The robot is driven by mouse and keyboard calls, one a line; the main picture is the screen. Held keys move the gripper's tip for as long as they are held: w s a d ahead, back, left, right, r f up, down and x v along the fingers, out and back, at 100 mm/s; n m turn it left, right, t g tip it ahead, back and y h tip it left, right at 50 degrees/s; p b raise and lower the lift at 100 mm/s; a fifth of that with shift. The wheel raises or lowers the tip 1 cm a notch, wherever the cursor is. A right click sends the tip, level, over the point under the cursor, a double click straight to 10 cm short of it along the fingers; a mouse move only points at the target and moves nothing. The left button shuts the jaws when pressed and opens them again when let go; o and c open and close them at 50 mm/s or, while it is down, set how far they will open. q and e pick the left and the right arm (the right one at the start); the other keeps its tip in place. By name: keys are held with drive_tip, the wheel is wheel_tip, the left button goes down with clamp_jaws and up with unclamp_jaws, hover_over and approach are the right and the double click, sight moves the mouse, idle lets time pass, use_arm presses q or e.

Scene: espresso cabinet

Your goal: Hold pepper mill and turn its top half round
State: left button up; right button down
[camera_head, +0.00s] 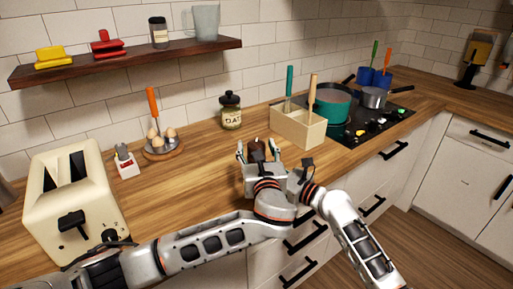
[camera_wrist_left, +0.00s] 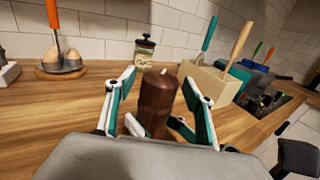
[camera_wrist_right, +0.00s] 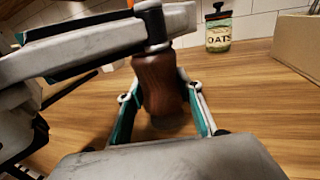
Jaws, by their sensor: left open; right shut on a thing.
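The pepper mill is dark brown wood and stands upright on the counter; its top (camera_head: 257,143) shows between my grippers in the head view. In the left wrist view the mill's upper part (camera_wrist_left: 158,98) stands between the spread fingers of my left gripper (camera_wrist_left: 160,118), which is open around it with gaps at both sides. In the right wrist view my right gripper (camera_wrist_right: 162,105) is shut on the mill's lower body (camera_wrist_right: 158,85). My left gripper crosses above it at the mill's top. In the head view the grippers hide most of the mill.
A wooden utensil box (camera_head: 298,128) stands right of the mill, before the stove (camera_head: 370,125) with pots. An oats jar (camera_head: 231,111) is behind. An egg holder (camera_head: 165,149) and a cream toaster (camera_head: 75,200) are at left.

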use_arm(q)
drive_tip(key=shift+w, duration=0.15)
drive_tip(key=c, duration=1.1)
drive_tip(key=shift+a+m+h, duration=0.25)
drive_tip(key=shift+m+h, duration=0.65)
drive_tip(key=shift+h, duration=0.7)
drive_tip(key=shift+d+m+h, duration=0.1)
drive_tip(key=shift+m+h, duration=1.3)
drive_tip(key=shift+h, duration=0.8)
drive_tip(key=o, duration=1.1)
